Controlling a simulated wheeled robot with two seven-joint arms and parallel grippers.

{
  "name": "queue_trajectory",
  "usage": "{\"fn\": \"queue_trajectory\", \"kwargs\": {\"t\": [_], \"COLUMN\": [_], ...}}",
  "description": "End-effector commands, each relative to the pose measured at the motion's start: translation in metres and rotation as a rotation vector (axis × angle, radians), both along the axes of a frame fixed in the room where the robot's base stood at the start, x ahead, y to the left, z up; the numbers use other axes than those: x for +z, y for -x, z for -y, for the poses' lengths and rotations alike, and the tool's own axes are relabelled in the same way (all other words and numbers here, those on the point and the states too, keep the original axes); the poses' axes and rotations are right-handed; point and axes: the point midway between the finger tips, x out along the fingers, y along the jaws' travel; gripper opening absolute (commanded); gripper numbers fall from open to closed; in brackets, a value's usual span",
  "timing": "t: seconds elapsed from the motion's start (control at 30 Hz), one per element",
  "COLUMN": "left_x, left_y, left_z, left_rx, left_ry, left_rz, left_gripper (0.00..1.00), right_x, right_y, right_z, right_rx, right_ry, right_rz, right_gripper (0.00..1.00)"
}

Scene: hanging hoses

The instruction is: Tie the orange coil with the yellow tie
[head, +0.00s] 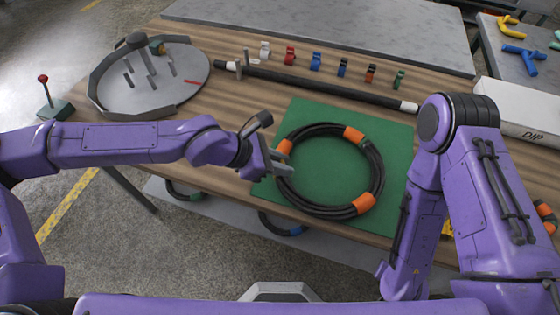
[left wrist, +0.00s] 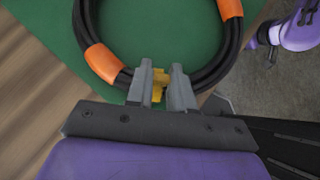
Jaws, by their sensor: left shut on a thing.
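The coil (head: 376,200) is a round black hose bundle with three orange bands. It lies on a green mat (head: 400,130). My left gripper (head: 277,164) is at the coil's left side, near one orange band. In the left wrist view its jaws (left wrist: 159,88) are shut on the yellow tie (left wrist: 158,76), a small yellow piece between the fingertips, right at the coil (left wrist: 207,76). I cannot tell whether the tie goes around the hoses. My right arm bends down at the right; its gripper does not show clearly.
A grey round tray with pegs (head: 150,80) stands at the back left. A black rod (head: 320,88) lies behind the mat, with several coloured clips in a row beyond it. A white box (head: 520,108) is at the right. Hoses hang below the table's front edge.

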Motion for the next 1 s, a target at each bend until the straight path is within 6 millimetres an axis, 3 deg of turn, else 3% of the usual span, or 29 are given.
{"fn": "queue_trajectory", "kwargs": {"t": [0.9, 0.93, 1.0], "left_x": [-0.011, -0.011, -0.011], "left_y": [0.0, 0.0, 0.0], "left_z": [0.0, 0.0, 0.0], "left_rx": [0.0, 0.0, 0.0], "left_ry": [0.0, 0.0, 0.0], "left_rz": [0.0, 0.0, 0.0], "left_gripper": [0.0, 0.25, 0.48], "right_x": [-0.006, -0.006, -0.006], "right_y": [0.0, 0.0, 0.0], "right_z": [0.0, 0.0, 0.0], "right_rx": [0.0, 0.0, 0.0], "right_ry": [0.0, 0.0, 0.0], "right_rz": [0.0, 0.0, 0.0], "right_gripper": [0.43, 0.43, 0.43]}}
